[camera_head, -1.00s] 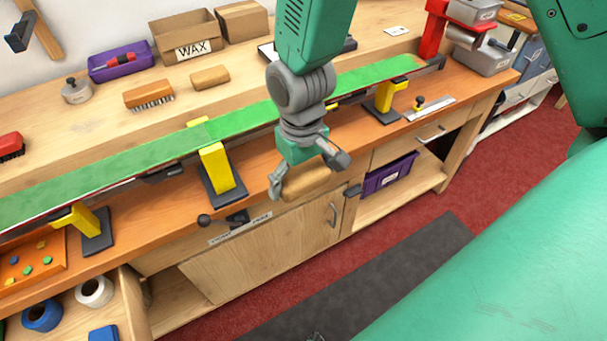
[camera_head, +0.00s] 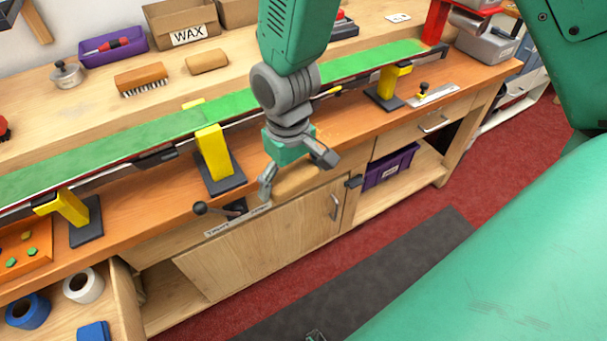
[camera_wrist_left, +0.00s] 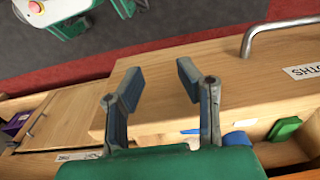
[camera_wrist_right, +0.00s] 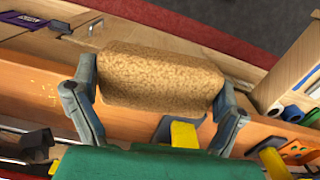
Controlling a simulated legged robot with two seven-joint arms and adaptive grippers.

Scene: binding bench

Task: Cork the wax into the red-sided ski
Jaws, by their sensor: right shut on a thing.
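The ski (camera_head: 120,147) lies base up along the bench, with a green face and a thin dark red side edge at the lower left. Yellow supports (camera_head: 213,152) hold it. My right gripper (camera_head: 294,176) is shut on a tan cork block (camera_head: 305,180), in front of the ski and over the bench's front edge. In the right wrist view the cork (camera_wrist_right: 160,80) spans both fingers, clear of the ski. No wax can be made out on the ski.
Behind the ski stand a brush (camera_head: 140,78), a tan block (camera_head: 207,62), a purple tray (camera_head: 113,48) and a WAX box (camera_head: 181,27). A black-knobbed lever (camera_head: 201,208) sticks out at the front edge. An orange tray (camera_head: 22,245) lies at left. A purple bin (camera_head: 390,165) sits on the shelf.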

